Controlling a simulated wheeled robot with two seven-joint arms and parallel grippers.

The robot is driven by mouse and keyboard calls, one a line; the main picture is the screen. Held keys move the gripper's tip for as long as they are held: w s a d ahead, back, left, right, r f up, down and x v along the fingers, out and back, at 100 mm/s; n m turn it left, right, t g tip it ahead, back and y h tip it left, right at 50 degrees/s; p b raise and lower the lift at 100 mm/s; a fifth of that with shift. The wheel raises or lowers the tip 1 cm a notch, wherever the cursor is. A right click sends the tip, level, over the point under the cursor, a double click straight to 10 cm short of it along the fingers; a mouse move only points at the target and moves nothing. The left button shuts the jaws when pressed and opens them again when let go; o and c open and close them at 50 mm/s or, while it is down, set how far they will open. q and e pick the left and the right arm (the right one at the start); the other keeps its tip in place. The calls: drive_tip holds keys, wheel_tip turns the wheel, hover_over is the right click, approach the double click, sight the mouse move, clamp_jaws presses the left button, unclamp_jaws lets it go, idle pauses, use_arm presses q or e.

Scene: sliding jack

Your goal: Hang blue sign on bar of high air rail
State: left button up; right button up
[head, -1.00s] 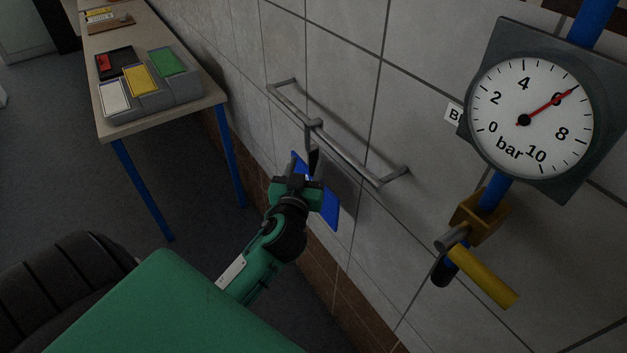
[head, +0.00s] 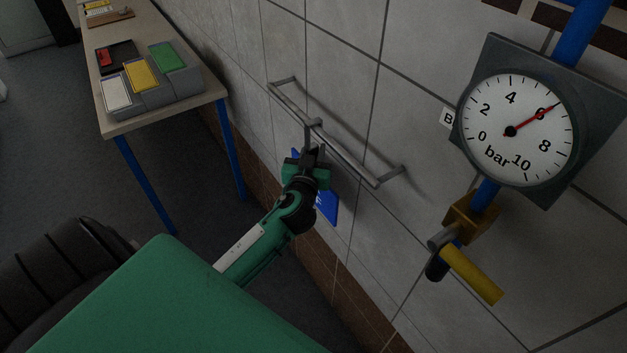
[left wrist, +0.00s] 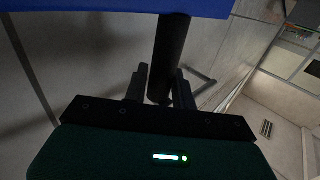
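The blue sign (head: 329,206) is beside the wall, below the grey bar of the high air rail (head: 348,161). Its upper part is mostly hidden behind my left gripper (head: 312,152). A hook-like piece shows at the middle of the bar, just above the fingertips; I cannot tell whether it rests on the bar. In the left wrist view the sign (left wrist: 110,7) fills the top edge, and its dark stem (left wrist: 169,45) runs down between the fingers (left wrist: 162,88), which appear shut on it. My right gripper is not in view.
A pressure gauge (head: 517,128) on a blue pipe is at the right, with a yellow-handled valve (head: 470,273) below it. A table (head: 150,118) with coloured bins stands at the left. The tiled wall lies close behind the bar.

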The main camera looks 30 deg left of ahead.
use_arm(q)
clamp_jaws()
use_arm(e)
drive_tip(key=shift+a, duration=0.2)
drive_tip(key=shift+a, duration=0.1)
